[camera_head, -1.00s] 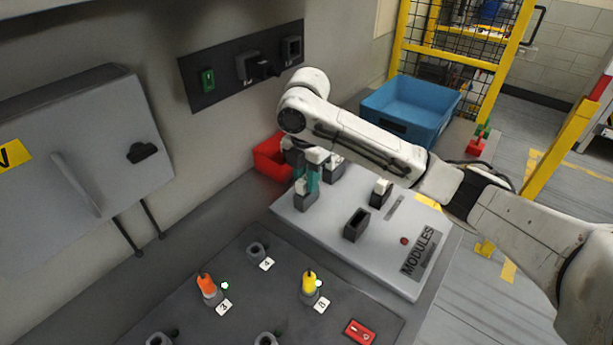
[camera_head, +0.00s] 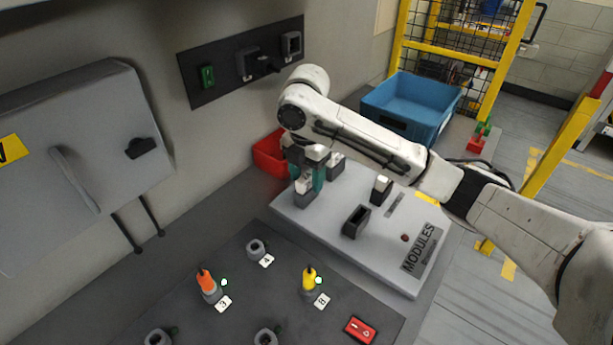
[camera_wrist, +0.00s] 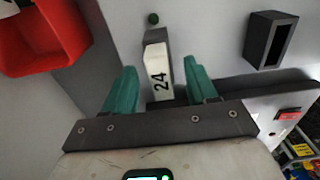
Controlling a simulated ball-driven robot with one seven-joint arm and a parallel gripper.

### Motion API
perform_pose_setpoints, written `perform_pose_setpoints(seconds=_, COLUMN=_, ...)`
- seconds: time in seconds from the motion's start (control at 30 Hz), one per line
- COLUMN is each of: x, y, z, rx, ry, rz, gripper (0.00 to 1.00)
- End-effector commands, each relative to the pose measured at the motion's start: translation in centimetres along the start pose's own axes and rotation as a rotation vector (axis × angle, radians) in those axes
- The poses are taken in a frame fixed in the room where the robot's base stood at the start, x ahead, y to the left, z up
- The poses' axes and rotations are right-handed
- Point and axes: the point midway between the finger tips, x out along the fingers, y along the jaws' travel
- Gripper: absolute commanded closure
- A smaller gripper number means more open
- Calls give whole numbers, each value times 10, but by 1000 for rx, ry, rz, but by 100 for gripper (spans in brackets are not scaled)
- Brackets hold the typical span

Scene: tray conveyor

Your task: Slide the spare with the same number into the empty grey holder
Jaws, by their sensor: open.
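A white module marked 24 (camera_wrist: 160,78) stands in a grey holder (camera_head: 306,200) at the left of the light grey MODULES board (camera_head: 330,255). My gripper (camera_wrist: 161,66) is open, with one green finger on each side of this module and a visible gap to each. In the head view my gripper (camera_head: 313,176) is over the board's far left part. The empty grey holder (camera_head: 356,222) is near the board's middle; it also shows in the wrist view (camera_wrist: 270,40). Other white-topped modules stand at the right (camera_head: 381,189) and behind (camera_head: 335,166); their numbers are unreadable.
A red bin (camera_head: 268,157) is left of the gripper and a blue crate (camera_head: 412,108) stands behind. A dark panel in front has orange (camera_head: 205,281) and yellow (camera_head: 309,276) plugs and a red switch (camera_head: 361,330). A wall box (camera_head: 80,170) is at left.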

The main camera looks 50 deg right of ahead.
Motion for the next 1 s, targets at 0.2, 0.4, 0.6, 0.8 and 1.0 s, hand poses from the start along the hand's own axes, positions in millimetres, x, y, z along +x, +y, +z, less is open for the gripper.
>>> perform_pose_setpoints(seconds=0.2, x=-38, y=0, z=2, rx=-1, ry=-6, rz=3, gripper=43)
perform_pose_setpoints(seconds=0.4, x=-75, y=0, z=1, rx=-1, ry=-5, rz=2, gripper=43)
perform_pose_setpoints(seconds=0.6, x=-97, y=0, z=0, rx=0, ry=-2, rz=1, gripper=43)
perform_pose_setpoints(seconds=0.8, x=-103, y=0, z=0, rx=-1, ry=0, rz=-1, gripper=43)
perform_pose_setpoints(seconds=1.0, x=-103, y=0, z=0, rx=-1, ry=0, rz=-1, gripper=43)
